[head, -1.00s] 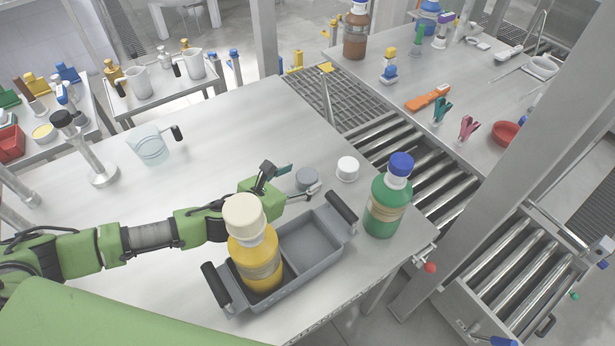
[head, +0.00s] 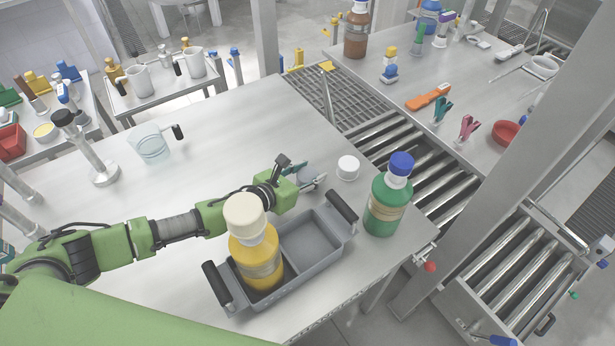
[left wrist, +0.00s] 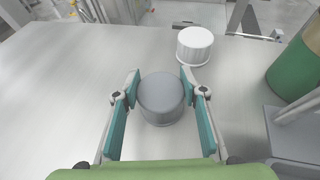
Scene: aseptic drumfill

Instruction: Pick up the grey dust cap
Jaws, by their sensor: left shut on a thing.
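The grey dust cap (left wrist: 161,97) stands on the steel table, between the two teal finger pads of my left gripper (left wrist: 160,92) in the left wrist view. The left gripper is shut on it, with a pad at each side. In the head view my left gripper (head: 308,178) reaches in from the left behind the grey carrier, and the cap (head: 307,174) is partly hidden by the fingers. The cap appears to rest on the table. My right gripper is not in view.
A white cap (head: 348,168) stands just right of the grey cap. A green bottle (head: 386,205) with a blue cap stands at the table's right edge. A grey carrier (head: 312,246) holds a yellow bottle (head: 256,258) in front. The table's left and back are mostly clear.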

